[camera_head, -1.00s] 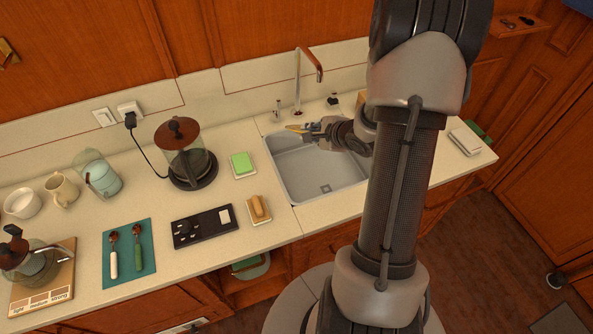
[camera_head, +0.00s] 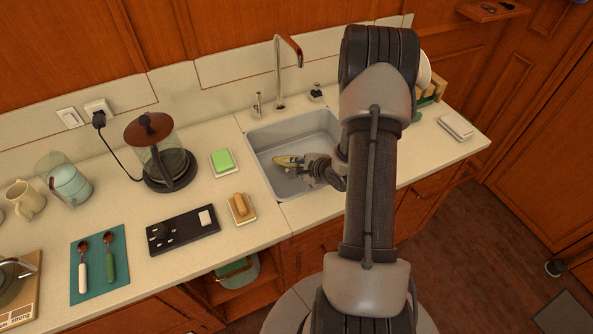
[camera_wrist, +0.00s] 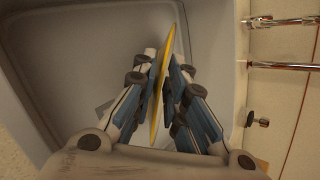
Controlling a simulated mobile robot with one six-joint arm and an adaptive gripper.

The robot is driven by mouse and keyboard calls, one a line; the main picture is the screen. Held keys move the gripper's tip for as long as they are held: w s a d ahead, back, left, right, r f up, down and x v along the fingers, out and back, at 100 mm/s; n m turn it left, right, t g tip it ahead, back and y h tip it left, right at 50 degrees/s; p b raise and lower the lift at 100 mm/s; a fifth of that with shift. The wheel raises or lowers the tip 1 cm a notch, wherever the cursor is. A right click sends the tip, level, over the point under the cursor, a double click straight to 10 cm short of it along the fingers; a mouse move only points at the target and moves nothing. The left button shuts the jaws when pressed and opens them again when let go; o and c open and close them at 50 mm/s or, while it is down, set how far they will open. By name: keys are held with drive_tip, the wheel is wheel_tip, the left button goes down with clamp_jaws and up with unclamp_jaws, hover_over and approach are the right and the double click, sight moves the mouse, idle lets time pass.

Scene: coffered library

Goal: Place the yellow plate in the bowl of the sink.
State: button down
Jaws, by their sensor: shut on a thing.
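The yellow plate (camera_wrist: 160,85) is edge-on between the fingers of my gripper (camera_wrist: 167,75) in the wrist view. My gripper is shut on it. In the head view the plate (camera_head: 287,161) shows as a small yellow sliver at the tip of my gripper (camera_head: 298,163). Both are over the bowl of the grey sink (camera_head: 262,152), toward its left-middle part. The sink also fills much of the wrist view (camera_wrist: 75,50). I cannot tell whether the plate touches the sink floor.
A tall tap (camera_head: 278,75) stands behind the sink. A green sponge (camera_head: 223,160), a brown soap bar (camera_head: 240,204) and a coffee press (camera_head: 158,155) are left of it. A white block (camera_head: 455,127) lies on the right counter. The sink bowl looks otherwise empty.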

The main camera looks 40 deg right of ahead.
drive_tip(key=shift+f, duration=0.55)
drive_tip(key=shift+r, duration=0.1)
drive_tip(key=c, duration=2.1)
unclamp_jaws()
drive_tip(key=o, duration=0.5)
